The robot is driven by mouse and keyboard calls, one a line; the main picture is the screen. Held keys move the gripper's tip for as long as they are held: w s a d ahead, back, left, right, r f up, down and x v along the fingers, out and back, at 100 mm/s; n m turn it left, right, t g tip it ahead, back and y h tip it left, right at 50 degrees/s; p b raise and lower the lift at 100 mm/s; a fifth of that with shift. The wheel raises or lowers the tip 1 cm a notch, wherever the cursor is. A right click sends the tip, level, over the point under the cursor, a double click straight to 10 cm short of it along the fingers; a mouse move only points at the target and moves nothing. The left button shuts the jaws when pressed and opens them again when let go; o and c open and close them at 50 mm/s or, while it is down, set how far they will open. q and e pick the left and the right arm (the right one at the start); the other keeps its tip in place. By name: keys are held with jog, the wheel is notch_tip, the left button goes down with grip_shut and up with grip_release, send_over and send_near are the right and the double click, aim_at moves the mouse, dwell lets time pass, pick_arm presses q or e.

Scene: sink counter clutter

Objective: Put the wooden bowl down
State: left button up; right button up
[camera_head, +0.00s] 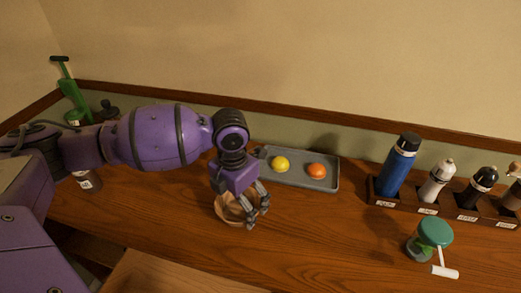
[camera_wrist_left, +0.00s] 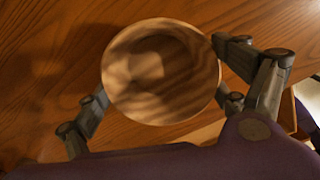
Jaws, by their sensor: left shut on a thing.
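The wooden bowl (camera_head: 231,211) is light wood with darker bands. My left gripper (camera_head: 258,205) is shut on it, over the middle of the counter. In the left wrist view the bowl (camera_wrist_left: 160,72) shows its round opening, empty, with the left gripper's fingers (camera_wrist_left: 165,85) on both sides of it. The bowl is at or just above the wooden counter (camera_head: 180,225); I cannot tell whether it touches. The gripper hides part of the bowl in the head view. My right gripper is not in view.
A grey tray (camera_head: 325,186) with a yellow fruit (camera_head: 280,164) and an orange fruit (camera_head: 316,171) lies behind the bowl. A rack (camera_head: 427,210) with several bottles stands at right. The counter between bowl and jar is clear.

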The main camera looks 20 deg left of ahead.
aim_at(238, 212)
pick_arm(q)
jog(key=shift+f, duration=0.5)
jog(key=shift+f, duration=0.15)
jog(key=o, duration=1)
notch_tip(238, 212, up, 12)
jog(key=shift+r, duration=0.2)
